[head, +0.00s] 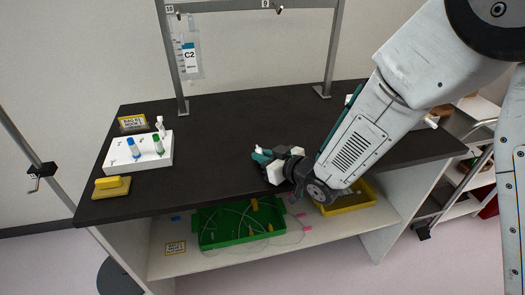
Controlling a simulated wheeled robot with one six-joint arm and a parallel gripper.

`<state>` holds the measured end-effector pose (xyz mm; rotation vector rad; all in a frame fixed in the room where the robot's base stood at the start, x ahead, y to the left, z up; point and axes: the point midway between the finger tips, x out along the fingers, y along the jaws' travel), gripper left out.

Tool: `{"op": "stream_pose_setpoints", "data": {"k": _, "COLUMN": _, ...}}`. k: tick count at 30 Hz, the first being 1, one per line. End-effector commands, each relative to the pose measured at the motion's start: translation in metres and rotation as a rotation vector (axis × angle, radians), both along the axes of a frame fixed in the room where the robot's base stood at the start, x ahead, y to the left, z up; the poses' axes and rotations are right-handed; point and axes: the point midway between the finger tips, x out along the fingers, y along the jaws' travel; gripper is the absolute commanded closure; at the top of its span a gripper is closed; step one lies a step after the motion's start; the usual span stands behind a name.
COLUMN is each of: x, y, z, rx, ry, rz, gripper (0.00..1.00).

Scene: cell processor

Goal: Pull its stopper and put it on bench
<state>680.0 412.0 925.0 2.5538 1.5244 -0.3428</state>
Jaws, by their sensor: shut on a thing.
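My gripper (264,161) is low over the front middle of the dark bench (230,125). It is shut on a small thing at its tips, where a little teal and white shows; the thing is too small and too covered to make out. A white rack (122,160) stands on the bench's left part. It holds a blue tube (133,148) and a green tube (158,145), both upright. A small white bottle (160,124) stands just behind the rack. My gripper is well to the right of all these. I cannot tell which one the stopper belongs to.
A yellow block (111,187) lies at the bench's front left corner. A bag marked C2 (190,57) hangs from a metal frame (178,85). A green tray (208,243) with tubing and a yellow tray (350,207) sit on the lower shelf. The bench's middle is clear.

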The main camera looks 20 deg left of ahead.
Motion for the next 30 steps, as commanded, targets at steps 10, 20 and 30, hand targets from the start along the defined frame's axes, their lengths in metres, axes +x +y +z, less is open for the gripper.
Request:
{"op": "stream_pose_setpoints", "data": {"k": 10, "x": 0.0, "y": 0.001, "z": 0.0, "rx": 0.0, "ry": -0.001, "rz": 0.001, "gripper": 0.62}}
{"op": "stream_pose_setpoints", "data": {"k": 20, "x": -0.002, "y": -0.003, "z": 0.002, "rx": 0.0, "ry": -0.001, "rz": 0.0, "gripper": 0.62}}
{"op": "stream_pose_setpoints", "data": {"k": 30, "x": -0.026, "y": -0.049, "z": 0.016, "rx": 0.0, "ry": 0.0, "rz": -0.001, "gripper": 0.62}}
